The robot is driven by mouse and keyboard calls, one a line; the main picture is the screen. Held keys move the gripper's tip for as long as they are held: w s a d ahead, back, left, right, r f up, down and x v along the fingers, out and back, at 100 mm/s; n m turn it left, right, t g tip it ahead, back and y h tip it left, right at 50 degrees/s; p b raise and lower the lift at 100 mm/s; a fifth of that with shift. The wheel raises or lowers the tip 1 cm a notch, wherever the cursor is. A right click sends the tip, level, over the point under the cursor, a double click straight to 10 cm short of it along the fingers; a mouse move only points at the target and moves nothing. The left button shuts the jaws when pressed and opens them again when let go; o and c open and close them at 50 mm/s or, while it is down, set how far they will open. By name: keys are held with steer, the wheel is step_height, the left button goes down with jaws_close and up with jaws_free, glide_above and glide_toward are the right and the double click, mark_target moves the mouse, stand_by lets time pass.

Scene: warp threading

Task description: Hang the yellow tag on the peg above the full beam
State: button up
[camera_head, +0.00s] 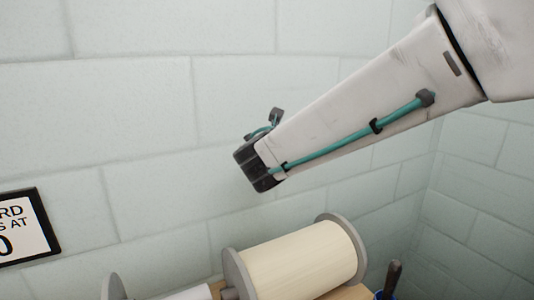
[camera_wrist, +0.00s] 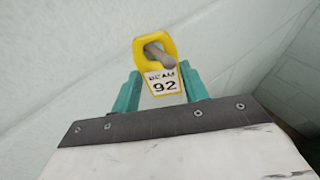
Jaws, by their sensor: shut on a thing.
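The yellow tag (camera_wrist: 139,60) shows in the wrist view, with a white label reading "BEAM 92". My gripper (camera_wrist: 163,84) has its two teal fingers on either side of the tag's lower part and is shut on it. A grey-brown peg (camera_wrist: 158,54) shows in the tag's hole, and its rounded end overlaps the hole's lower right edge, so it appears to pass through. The full beam (camera_head: 300,260), wound with cream yarn between grey flanges, lies at the bottom of the head view. My arm hides the tag and peg there.
A second beam (camera_head: 185,293) is partly in view left of the full one. A black-framed sign (camera_head: 25,230) hangs on the pale block wall (camera_head: 120,120). The wall around the tag looks clear.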

steer(key=o, duration=1)
steer(key=shift+d, duration=0.1)
steer(key=shift+o, duration=0.2)
steer(key=shift+a+r, duration=0.1)
steer(key=shift+a, duration=0.1)
steer(key=shift+s, duration=0.1)
